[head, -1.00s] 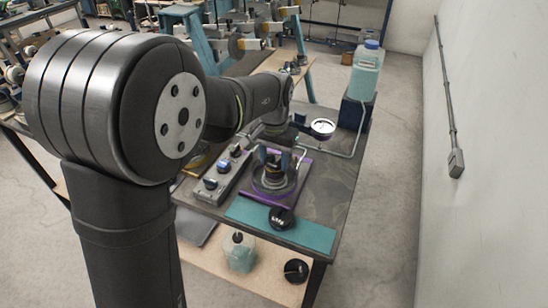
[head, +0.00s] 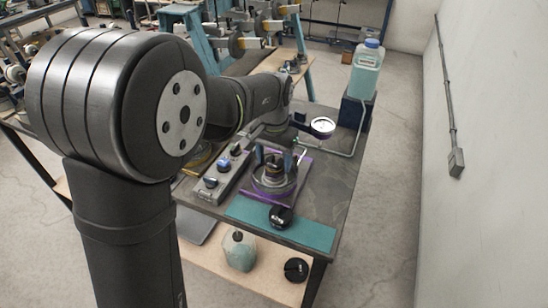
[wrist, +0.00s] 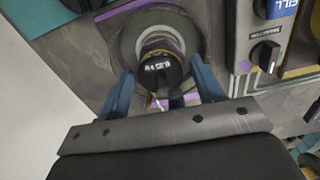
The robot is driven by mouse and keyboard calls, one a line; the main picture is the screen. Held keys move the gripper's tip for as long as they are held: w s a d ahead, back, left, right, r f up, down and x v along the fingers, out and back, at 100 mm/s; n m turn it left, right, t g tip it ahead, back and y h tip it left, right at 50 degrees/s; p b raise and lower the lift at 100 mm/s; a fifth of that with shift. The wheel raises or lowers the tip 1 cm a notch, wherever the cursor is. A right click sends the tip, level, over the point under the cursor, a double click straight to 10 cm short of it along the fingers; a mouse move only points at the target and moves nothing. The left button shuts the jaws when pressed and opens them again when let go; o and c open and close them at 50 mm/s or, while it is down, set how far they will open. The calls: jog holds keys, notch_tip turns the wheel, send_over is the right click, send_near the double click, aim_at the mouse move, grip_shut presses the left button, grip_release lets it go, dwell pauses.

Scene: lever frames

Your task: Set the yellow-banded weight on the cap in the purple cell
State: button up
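The dark weight (head: 273,170) stands on the cap inside the round purple cell (head: 258,193). In the wrist view the weight (wrist: 160,70) shows its dark top with pale lettering, inside the cell's grey ring (wrist: 196,38). In the wrist view my gripper (wrist: 163,88) has one finger on each side of the weight, with a gap on both sides. The cap under the weight is mostly hidden.
A control panel with knobs (head: 222,178) is left of the cell. A gauge (head: 322,127) and a blue-capped jug (head: 367,70) stand behind. A bottle (head: 240,252) is on the lower shelf.

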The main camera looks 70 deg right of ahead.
jog(key=shift+o, duration=0.4)
notch_tip(320, 180, up, 17)
jog(key=shift+r, duration=0.2)
dwell(0.7)
notch_tip(320, 180, down, 17)
jog(key=shift+f, duration=0.2)
dwell(0.4)
jog(key=shift+r, duration=0.1)
